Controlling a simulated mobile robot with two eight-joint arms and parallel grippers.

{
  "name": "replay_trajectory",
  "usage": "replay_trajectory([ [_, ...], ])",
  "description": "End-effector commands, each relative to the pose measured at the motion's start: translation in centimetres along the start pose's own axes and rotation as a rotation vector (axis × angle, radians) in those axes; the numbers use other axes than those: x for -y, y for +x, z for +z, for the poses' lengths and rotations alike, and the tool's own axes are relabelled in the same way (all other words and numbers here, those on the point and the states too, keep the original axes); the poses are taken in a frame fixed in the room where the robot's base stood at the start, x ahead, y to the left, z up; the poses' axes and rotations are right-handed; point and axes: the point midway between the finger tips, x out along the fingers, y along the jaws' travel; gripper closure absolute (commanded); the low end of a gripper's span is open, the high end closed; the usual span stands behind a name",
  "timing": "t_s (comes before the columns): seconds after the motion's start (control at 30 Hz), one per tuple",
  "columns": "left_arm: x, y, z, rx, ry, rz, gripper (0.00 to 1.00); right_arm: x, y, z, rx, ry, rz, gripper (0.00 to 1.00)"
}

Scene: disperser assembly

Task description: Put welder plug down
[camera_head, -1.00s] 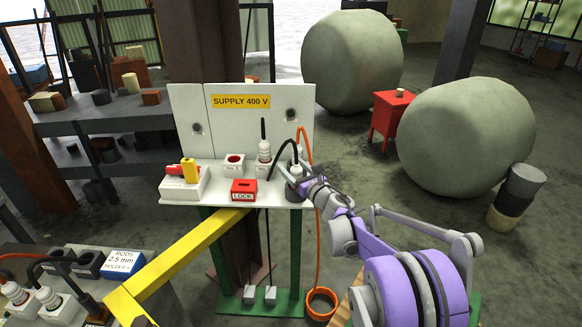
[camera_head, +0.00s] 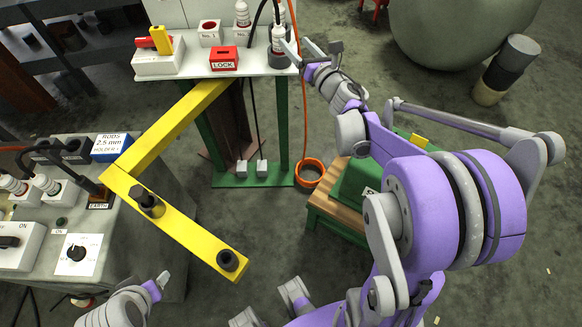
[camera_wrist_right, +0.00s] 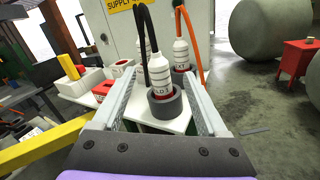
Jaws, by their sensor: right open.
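The welder plug (camera_wrist_right: 161,75), white with a black cable, stands upright in a dark grey round holder (camera_wrist_right: 166,105) on the white supply shelf. In the head view the plug (camera_head: 278,38) is at the shelf's right end. My right gripper (camera_head: 294,52) is open just right of it. In the right wrist view its fingers lie on either side of the plug and holder, with gaps visible. My left gripper (camera_head: 160,283) is low at the left, away from the shelf; its jaw opening is unclear.
A white plug with an orange cable (camera_wrist_right: 182,50) stands just behind. A red LOCK box (camera_head: 224,60) and a switch box (camera_head: 158,58) share the shelf. A yellow beam (camera_head: 180,228) crosses the left, beside a grey bench with sockets.

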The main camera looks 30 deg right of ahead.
Motion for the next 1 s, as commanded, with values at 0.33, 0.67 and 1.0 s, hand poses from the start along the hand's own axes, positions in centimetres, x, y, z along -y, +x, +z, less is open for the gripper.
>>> replay_trajectory([
  [0.33, 0.0, 0.0, 0.0, 0.0, 0.0, 0.0, 0.38, -5.7, -14.0, -8.7, 0.057, 1.681, -0.688, 0.24],
  [0.67, 0.0, 0.0, 0.0, 0.0, 0.0, 0.0, 0.38, -13.1, -29.2, -20.5, 0.113, 2.388, -1.482, 0.24],
  [1.0, 0.0, 0.0, 0.0, 0.0, 0.0, 0.0, 0.38, -13.7, -30.4, -21.2, 0.131, 2.419, -1.562, 0.24],
])
